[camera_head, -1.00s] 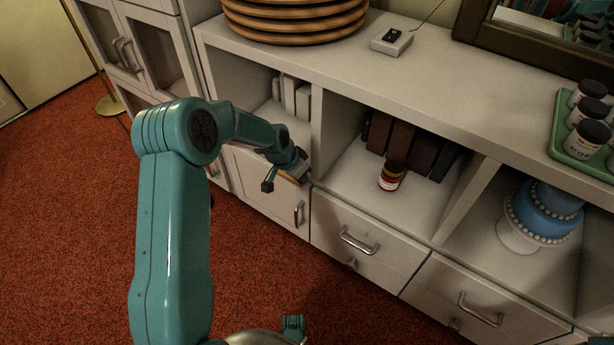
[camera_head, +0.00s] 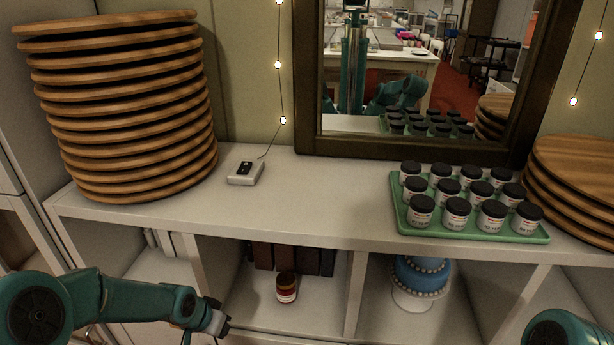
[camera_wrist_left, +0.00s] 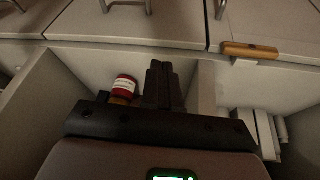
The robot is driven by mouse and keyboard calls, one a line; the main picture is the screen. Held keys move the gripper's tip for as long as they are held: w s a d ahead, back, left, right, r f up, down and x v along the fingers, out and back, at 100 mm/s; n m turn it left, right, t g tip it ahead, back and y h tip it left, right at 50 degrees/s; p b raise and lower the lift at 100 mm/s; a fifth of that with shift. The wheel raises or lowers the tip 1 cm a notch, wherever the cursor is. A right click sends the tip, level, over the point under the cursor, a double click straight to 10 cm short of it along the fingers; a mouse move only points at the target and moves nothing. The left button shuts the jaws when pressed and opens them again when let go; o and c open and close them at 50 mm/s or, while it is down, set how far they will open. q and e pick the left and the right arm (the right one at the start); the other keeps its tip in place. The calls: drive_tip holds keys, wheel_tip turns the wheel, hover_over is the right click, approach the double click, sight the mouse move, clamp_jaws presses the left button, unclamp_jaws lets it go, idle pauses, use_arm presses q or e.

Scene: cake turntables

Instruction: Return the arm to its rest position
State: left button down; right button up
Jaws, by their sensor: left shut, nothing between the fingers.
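My left arm comes in at the bottom left of the head view. Its gripper (camera_head: 206,320) is in front of the shelf unit, low and near the open compartments. In the left wrist view its dark fingers (camera_wrist_left: 165,85) are together and empty. A jar with a red and white label (camera_head: 286,288) stands in the middle compartment, to the right of the gripper. It also shows in the left wrist view (camera_wrist_left: 124,87), beside the fingers and apart from them. Part of my right arm (camera_head: 565,330) shows at the bottom right; its gripper is out of view.
The cabinet top (camera_head: 300,200) bears a tall stack of wooden boards (camera_head: 130,110), a small white device (camera_head: 245,173), a green tray (camera_head: 405,222) of jars and another board stack (camera_head: 575,185). A mirror (camera_head: 308,75) stands behind. A blue cake (camera_head: 420,275) sits in a compartment.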

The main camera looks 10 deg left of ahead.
use_arm(q)
drive_tip(key=s+d+f+n+g+h, duration=0.1)
drive_tip(key=s+d+f+n, duration=0.1)
drive_tip(key=s+d+f, duration=0.45)
drive_tip(key=s+d+f+n+g, duration=0.1)
drive_tip(key=s+d+f+g, duration=0.15)
drive_tip(key=s, duration=0.75)
drive_tip(key=s+d+f+n+g+h, duration=0.1)
drive_tip(key=s+d+f+n, duration=0.1)
drive_tip(key=s+d+f, duration=0.45)
wheel_tip(320, 180, up, 27)
drive_tip(key=a+p, duration=0.2)
drive_tip(key=p, duration=2.4)
drive_tip(key=shift+a+r+m+t, duration=0.2)
drive_tip(key=shift+m+t, duration=0.1)
drive_tip(key=shift+t, duration=0.05)
drive_tip(key=shift+s, duration=0.1)
